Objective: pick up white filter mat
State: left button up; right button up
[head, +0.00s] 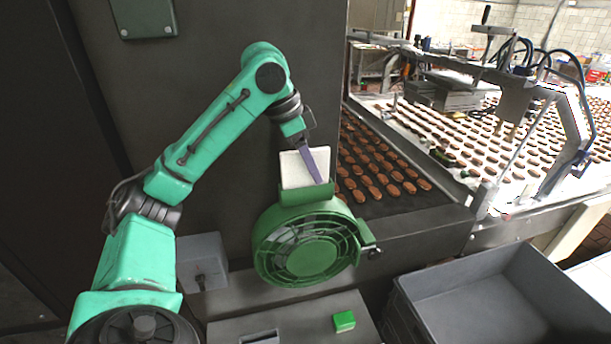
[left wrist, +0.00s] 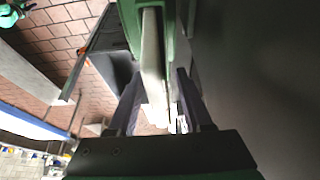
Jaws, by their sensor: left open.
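The white filter mat (head: 302,169) stands upright in the top slot of the green fan housing (head: 305,249); its lower part is hidden inside. My left gripper (head: 316,170) is at the mat's right edge, with one purple-grey finger seen in front of it in the head view. In the left wrist view the mat (left wrist: 152,70) shows edge-on between the two fingers of my left gripper (left wrist: 156,85). The fingers are apart, with a gap on each side of the mat. The green housing (left wrist: 132,22) lies beyond the fingertips. My right gripper is not in view.
A green button (head: 344,321) sits on the grey block below the fan. An empty-looking grey crate (head: 470,268) stands at the lower right. A conveyor with brown cookies (head: 375,165) runs behind, and a dark panel (head: 215,100) stands close behind the arm.

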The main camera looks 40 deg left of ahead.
pick_arm(q)
jog(key=shift+d, duration=0.2)
jog(key=shift+a+f, duration=0.1)
jog(key=shift+f, duration=0.1)
grip_shut()
